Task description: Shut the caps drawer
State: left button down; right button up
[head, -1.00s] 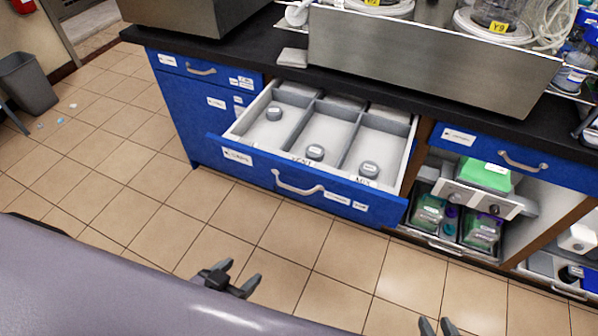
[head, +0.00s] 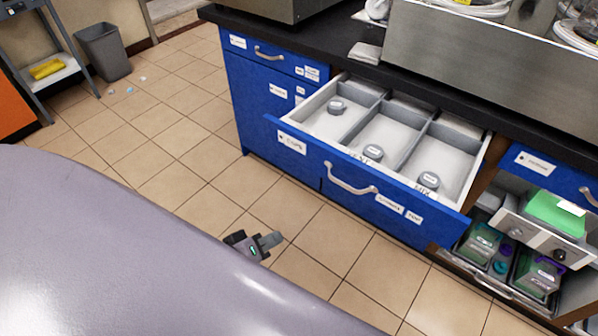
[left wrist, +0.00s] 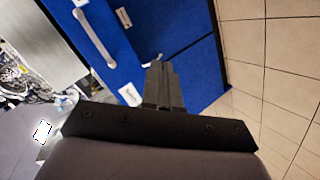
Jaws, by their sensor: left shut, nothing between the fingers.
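The caps drawer (head: 357,187) stands pulled out from the blue bench, its blue front carrying a pale bow handle (head: 351,180) and a CAPS label. My right gripper is out of view.
The dark worktop (head: 325,58) overhangs the drawer, with a steel box (head: 470,70) on it. An open shelf with green-lidded boxes (head: 555,213) is at right. A grey bin (head: 104,52) stands far left. The tiled floor before the drawer is clear.

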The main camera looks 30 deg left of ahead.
pick_arm(q)
jog(key=w+a+f+n+t+b, duration=0.15)
jog(key=w+a+n+b, duration=0.3)
jog(key=n, duration=0.65)
jog(key=n+t+b, duration=0.5)
jog(key=n+b, duration=0.1)
jog(key=n, duration=0.8)
send_near(299, 152)
jog(key=shift+g, duration=0.25)
jog(key=w, duration=0.5)
jog(key=shift+w+d+r, duration=0.1)
jog(key=shift+d, duration=0.3)
jog(key=shift+w+d, duration=0.1)
jog(key=shift+w, duration=0.7)
